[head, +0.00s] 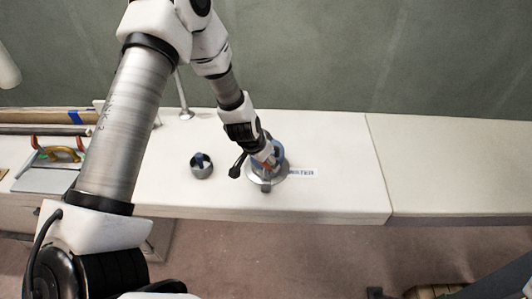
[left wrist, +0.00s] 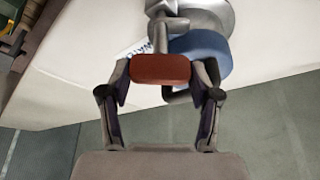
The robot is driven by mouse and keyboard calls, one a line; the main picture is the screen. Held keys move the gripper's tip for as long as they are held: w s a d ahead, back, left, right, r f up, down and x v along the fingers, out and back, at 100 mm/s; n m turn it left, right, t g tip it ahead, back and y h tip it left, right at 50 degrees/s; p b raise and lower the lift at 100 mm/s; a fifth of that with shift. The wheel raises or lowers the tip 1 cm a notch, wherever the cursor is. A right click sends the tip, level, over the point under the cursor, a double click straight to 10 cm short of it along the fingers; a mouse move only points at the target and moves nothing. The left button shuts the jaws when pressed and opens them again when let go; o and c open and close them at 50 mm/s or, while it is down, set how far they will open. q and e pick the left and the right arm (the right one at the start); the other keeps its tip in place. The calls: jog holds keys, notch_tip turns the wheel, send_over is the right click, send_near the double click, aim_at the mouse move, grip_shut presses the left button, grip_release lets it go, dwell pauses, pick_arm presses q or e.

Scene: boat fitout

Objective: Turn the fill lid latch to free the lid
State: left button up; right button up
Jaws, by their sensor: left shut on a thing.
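The fill fitting is a grey metal ring (head: 282,180) on the white bench top, with a blue lid (head: 279,152) on it. The lid also shows in the left wrist view (left wrist: 208,45). The latch has a red grip (left wrist: 161,68), which sits between the fingers of my left gripper (left wrist: 163,82). My left gripper (head: 268,160) is shut on this red grip, with one finger at each side. In the head view the gripper covers part of the lid and latch. My right gripper is not in view.
A label (head: 303,172) lies right of the fitting. A metal post (head: 185,108) rises near the wall. A tray with coloured-handled tools (head: 48,178) is far left. The bench at right (head: 345,160) is clear.

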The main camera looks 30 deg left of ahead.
pick_arm(q)
jog(key=n+y+p, duration=0.1)
jog(key=n+p, duration=0.3)
jog(key=shift+r+y, duration=0.2)
jog(key=shift+y, duration=0.2)
jog(key=shift+f+n+g+y+p, duration=0.15)
jog(key=shift+n+g+y+p, duration=0.3)
jog(key=shift+n+p, duration=1)
jog(key=shift+n, duration=0.35)
jog(key=shift+f, duration=0.1)
jog(key=o, duration=0.9)
jog(key=shift+c, duration=0.2)
jog(key=v, duration=1.2)
